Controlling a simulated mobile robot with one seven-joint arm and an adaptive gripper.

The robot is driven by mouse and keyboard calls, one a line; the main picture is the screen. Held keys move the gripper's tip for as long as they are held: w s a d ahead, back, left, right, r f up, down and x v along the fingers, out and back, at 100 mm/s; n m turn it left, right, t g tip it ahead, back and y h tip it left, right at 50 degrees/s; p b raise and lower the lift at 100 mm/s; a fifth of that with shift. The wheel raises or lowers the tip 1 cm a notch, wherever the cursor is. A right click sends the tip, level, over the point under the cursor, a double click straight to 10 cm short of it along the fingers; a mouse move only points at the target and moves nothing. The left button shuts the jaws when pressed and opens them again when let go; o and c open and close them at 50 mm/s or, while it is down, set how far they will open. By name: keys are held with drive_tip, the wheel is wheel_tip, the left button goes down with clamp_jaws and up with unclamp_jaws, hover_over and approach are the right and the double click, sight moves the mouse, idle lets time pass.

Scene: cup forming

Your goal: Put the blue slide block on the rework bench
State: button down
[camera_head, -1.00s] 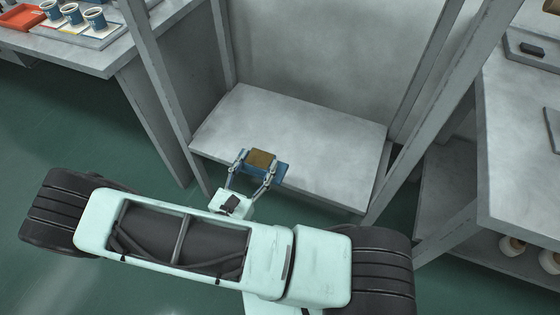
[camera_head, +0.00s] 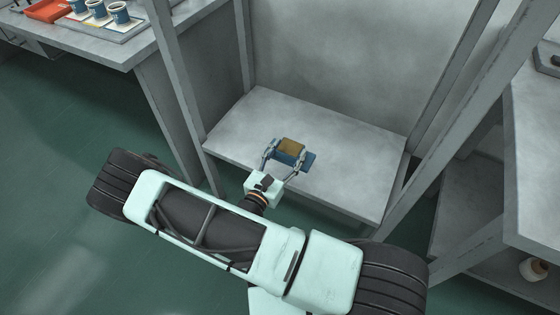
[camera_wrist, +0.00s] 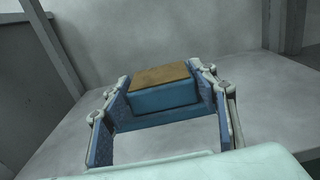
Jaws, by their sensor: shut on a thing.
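The blue slide block (camera_head: 291,147), with a brown top face, is between the fingers of my gripper (camera_head: 284,155). In the wrist view the block (camera_wrist: 163,97) sits level, and the gripper (camera_wrist: 165,112) has one blue-padded finger on each side of it, shut on it. Block and fingers are over the front part of a grey metal shelf (camera_head: 350,165) inside a framed bay. I cannot tell whether the block touches the shelf or hangs just above it.
Grey upright posts (camera_head: 180,95) stand on both sides of the bay, with a back panel (camera_head: 350,60) behind. At upper left, a table (camera_head: 130,50) carries cups (camera_head: 118,14) and a red tray (camera_head: 50,10). Another grey bench (camera_head: 535,150) stands at right. The shelf around the block is clear.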

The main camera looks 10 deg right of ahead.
sight(292, 152)
drive_tip(key=w+f, duration=0.1)
drive_tip(key=w+d+f+b, duration=0.1)
drive_tip(key=d+f, duration=0.1)
drive_tip(key=f, duration=0.1)
drive_tip(key=shift+w, duration=0.4)
drive_tip(key=shift+w+d+f+b, duration=0.1)
drive_tip(key=shift+f+b, duration=0.2)
drive_tip(key=shift+f, duration=0.5)
drive_tip(key=shift+w+d+f+b, duration=0.1)
drive_tip(key=shift+f+b, duration=0.2)
drive_tip(key=shift+f, duration=0.5)
drive_tip(key=shift+f, duration=0.1)
drive_tip(key=c, duration=1.2)
unclamp_jaws()
drive_tip(key=shift+s+f, duration=0.1)
drive_tip(key=shift+f, duration=0.2)
drive_tip(key=o, duration=0.4)
drive_tip(key=shift+a+b, duration=0.2)
drive_tip(key=shift+b, duration=0.1)
